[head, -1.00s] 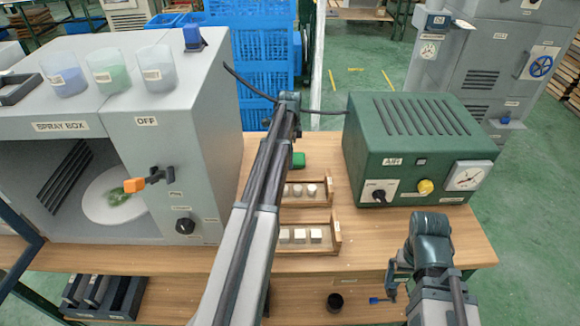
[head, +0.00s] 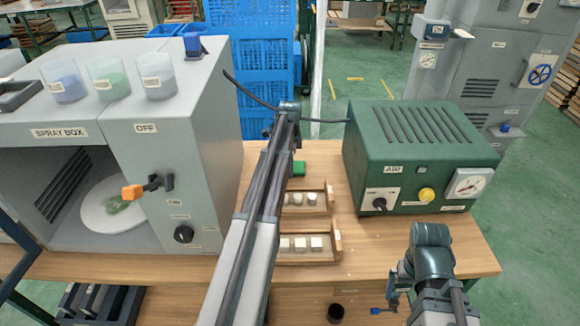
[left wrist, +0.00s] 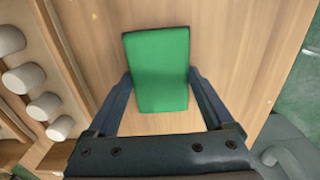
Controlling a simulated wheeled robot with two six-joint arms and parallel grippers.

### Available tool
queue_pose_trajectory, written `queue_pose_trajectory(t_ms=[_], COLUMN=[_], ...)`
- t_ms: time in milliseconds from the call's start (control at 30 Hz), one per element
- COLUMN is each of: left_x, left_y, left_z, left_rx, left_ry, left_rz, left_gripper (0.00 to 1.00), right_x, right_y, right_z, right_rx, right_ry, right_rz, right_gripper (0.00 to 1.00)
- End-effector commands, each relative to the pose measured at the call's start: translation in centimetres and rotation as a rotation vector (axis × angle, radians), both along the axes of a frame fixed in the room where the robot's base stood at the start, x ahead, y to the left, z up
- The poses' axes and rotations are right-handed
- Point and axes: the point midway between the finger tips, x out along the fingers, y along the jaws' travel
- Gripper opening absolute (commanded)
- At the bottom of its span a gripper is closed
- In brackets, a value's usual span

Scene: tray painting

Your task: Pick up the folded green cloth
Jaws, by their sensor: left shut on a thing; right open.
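The folded green cloth (head: 299,168) lies at the back of the wooden table, behind the small wooden trays, partly hidden by my left arm in the head view. In the left wrist view it is a green rectangular pad (left wrist: 158,55) between the two fingers of my left gripper (left wrist: 159,80), which is shut on it. I cannot tell whether the cloth is clear of the table. My left gripper's fingers are hidden in the head view. My right gripper (head: 390,294) is open and empty near the table's front right edge.
Two wooden trays (head: 334,243) hold small white pieces just in front of the cloth. The grey spray box (head: 205,150) stands to the left and the green air unit (head: 405,150) to the right.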

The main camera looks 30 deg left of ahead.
Motion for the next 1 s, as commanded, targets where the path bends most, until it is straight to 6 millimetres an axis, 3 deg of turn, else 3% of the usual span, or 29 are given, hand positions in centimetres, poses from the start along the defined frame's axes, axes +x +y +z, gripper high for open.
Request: queue_pose_trajectory(t_ms=[267,733,1000], left_x=[0.0,0.0,0.0], left_y=[0.0,0.0,0.0], left_z=[2.1,9.1,10.0], left_rx=[0.000,0.000,0.000], left_ry=[0.000,0.000,0.000], left_rz=[0.000,0.000,0.000], left_gripper=[0.23,0.23,0.23], right_x=[0.0,0.0,0.0], right_y=[0.0,0.0,0.0], right_z=[2.1,9.1,10.0], right_rx=[0.000,0.000,0.000], right_ry=[0.000,0.000,0.000], right_rz=[0.000,0.000,0.000], right_gripper=[1.00,1.00,1.00])
